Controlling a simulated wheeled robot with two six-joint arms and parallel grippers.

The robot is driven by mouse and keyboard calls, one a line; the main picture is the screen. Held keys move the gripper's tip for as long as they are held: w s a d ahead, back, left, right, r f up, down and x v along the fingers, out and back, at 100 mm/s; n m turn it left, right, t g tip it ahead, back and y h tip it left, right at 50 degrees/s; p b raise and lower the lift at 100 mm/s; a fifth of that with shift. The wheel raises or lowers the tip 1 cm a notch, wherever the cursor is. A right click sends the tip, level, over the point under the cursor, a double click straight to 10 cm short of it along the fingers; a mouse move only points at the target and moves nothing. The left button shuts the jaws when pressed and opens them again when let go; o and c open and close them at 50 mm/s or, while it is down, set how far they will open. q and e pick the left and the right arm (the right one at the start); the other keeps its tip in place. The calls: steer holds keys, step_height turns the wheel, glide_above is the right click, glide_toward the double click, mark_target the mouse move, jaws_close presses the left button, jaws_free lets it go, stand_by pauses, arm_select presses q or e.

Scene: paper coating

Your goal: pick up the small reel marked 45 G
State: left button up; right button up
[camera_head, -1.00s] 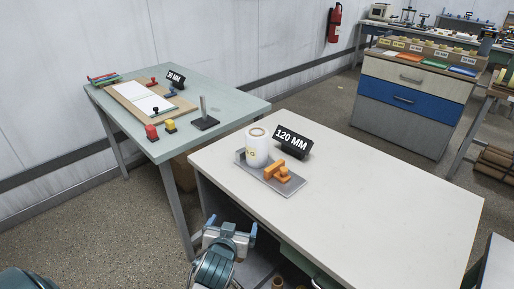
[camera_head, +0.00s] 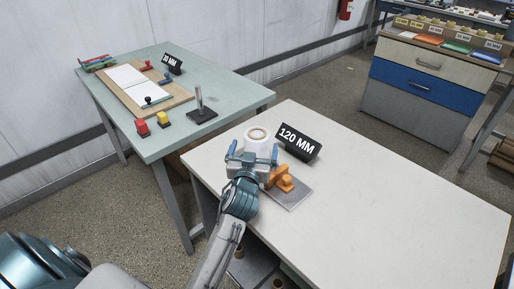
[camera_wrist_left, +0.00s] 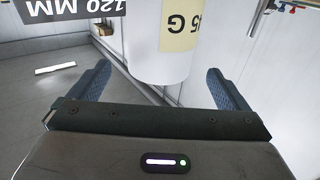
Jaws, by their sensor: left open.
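The small white reel (camera_head: 257,137) stands upright on a grey plate on the near white table in the head view, its lower front hidden by my left gripper (camera_head: 253,156). In the left wrist view the reel (camera_wrist_left: 150,55) shows a cream label (camera_wrist_left: 180,25) with an upside-down "5 G", its first character partly cut off. My left gripper (camera_wrist_left: 160,90) is open there, its two blue fingers on either side of the reel's near end. I cannot see either finger touching it. My right gripper is not in view.
An orange clamp-like piece (camera_head: 281,179) sits on the grey plate (camera_head: 294,194) right beside the gripper. The white table (camera_head: 390,200) is clear to the right. A green table (camera_head: 190,72) stands at left.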

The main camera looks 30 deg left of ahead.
mark_target(257, 137)
arm_select(q)
steer(key=shift+w+a, duration=0.1)
steer(key=shift+w, duration=0.3)
steer(key=p+x, duration=0.2)
steer(key=x, duration=0.2)
steer(key=shift+r, duration=0.1)
steer(key=shift+w+a, duration=0.1)
steer(key=shift+w, duration=0.35)
steer(key=shift+s, duration=0.1)
steer(key=c, duration=1.8)
steer(key=shift+o, duration=0.2)
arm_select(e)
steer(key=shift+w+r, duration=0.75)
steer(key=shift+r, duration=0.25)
